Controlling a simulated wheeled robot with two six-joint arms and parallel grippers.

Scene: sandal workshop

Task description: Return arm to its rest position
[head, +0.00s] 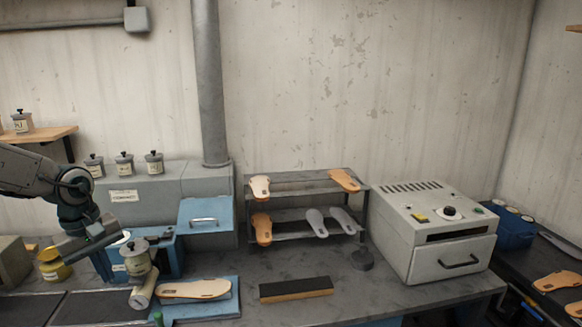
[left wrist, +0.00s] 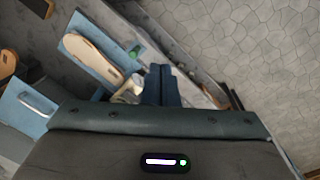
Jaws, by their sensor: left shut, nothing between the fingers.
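My left arm comes in from the left in the head view. Its left gripper (head: 92,243) hangs above the left part of the bench, near the small blue box (head: 165,257). In the left wrist view the two dark fingers of the left gripper (left wrist: 162,82) lie together, with nothing between them. Beyond them are a tan sole (left wrist: 92,55) on a blue board and a pale cylindrical item (left wrist: 132,88), apart from the fingers as far as I can tell. My right gripper is not in view.
A grey lidded pot (head: 137,263) and a yellow pot (head: 53,266) stand close to the left gripper. A shoe rack (head: 290,234), a black-topped block (head: 296,289) and a grey oven (head: 436,232) stand farther right. The bench front between block and oven is clear.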

